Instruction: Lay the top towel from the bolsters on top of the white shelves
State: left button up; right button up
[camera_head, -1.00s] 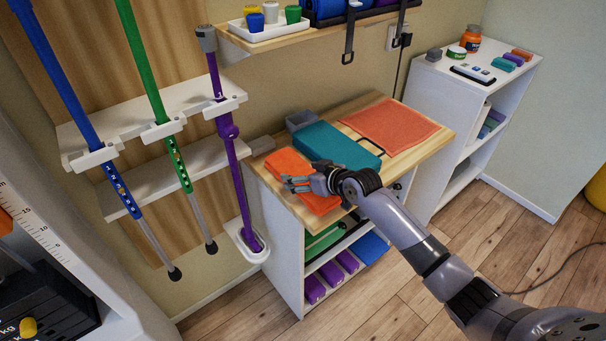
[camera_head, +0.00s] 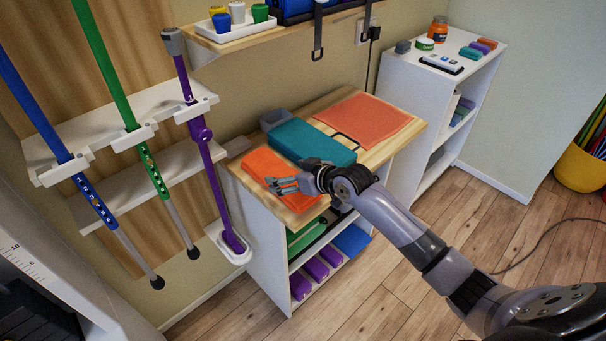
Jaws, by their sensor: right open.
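On a wooden-topped white cabinet (camera_head: 257,232) lie an orange folded piece (camera_head: 262,164), a teal padded block (camera_head: 305,141) and a flat orange-red textured cloth (camera_head: 362,121). I cannot tell which of these is a towel, and no stack of towels on bolsters shows clearly. My right gripper (camera_head: 282,184) is open and empty, over the right part of the orange piece and hiding some of it. I cannot tell whether it touches. The white shelves (camera_head: 410,105) stand to the right, with small items on top. My left gripper is out of view.
An orange-lidded jar (camera_head: 438,29), a green-lidded tub (camera_head: 424,44), a white tray and coloured blocks occupy much of the white shelves' top. Coloured poles (camera_head: 204,140) hang at left. A wall shelf (camera_head: 232,43) overhangs the back. A yellow bin (camera_head: 582,165) stands right.

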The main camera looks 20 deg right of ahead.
jog(key=v, duration=0.8)
